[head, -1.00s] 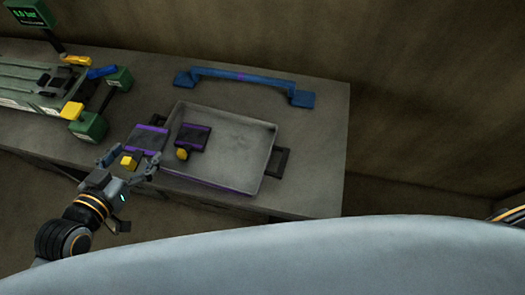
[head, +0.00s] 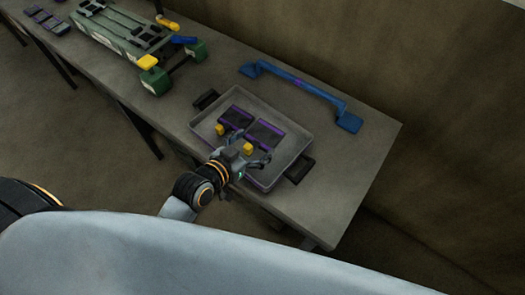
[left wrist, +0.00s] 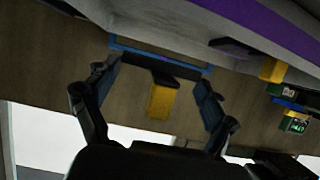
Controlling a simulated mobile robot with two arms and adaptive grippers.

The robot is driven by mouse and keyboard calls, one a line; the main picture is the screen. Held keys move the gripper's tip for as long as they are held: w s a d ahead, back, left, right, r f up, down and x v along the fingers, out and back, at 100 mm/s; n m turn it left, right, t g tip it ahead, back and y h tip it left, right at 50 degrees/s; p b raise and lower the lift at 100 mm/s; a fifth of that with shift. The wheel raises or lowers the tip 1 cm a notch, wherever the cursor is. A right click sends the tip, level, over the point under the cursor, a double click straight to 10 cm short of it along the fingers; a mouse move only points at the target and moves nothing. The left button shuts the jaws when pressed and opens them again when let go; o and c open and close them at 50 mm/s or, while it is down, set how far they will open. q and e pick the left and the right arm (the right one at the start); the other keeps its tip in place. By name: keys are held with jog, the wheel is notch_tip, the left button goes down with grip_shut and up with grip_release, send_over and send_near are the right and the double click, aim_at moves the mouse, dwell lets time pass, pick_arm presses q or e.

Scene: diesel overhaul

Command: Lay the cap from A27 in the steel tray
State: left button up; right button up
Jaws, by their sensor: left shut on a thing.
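The steel tray (head: 291,152) is a shallow grey tray on the bench. A dark cap with purple edges and a yellow tab (head: 236,117) lies in its left part. A second such cap (head: 265,134) is to the right of it, over the tray floor; I cannot tell whether it touches the floor. My left gripper (head: 253,156), at the tray's near side, is shut on this second cap by its yellow tab. In the left wrist view the yellow tab (left wrist: 160,102) shows between the fingers (left wrist: 158,92). My right gripper is out of view.
A blue bar with end feet (head: 298,86) lies behind the tray. A green fixture with yellow and blue blocks (head: 120,40) stands at the back left. Dark plates (head: 45,22) lie at the far left. The bench (head: 355,180) is clear right of the tray.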

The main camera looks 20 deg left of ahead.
aim_at(262, 155)
pick_arm(q)
jog(key=shift+w+d+f, duration=0.25)
jog(key=shift+d+f, duration=0.15)
jog(key=shift+f, duration=0.15)
jog(key=shift+w+d+f, duration=0.25)
jog(key=shift+d+f, duration=0.15)
jog(key=shift+f, duration=0.15)
jog(key=f, duration=0.3)
jog(key=shift+d, duration=0.25)
jog(key=shift+f, duration=0.3)
jog(key=shift+f, duration=0.15)
jog(key=o, duration=1.3)
jog(key=shift+o, duration=0.2)
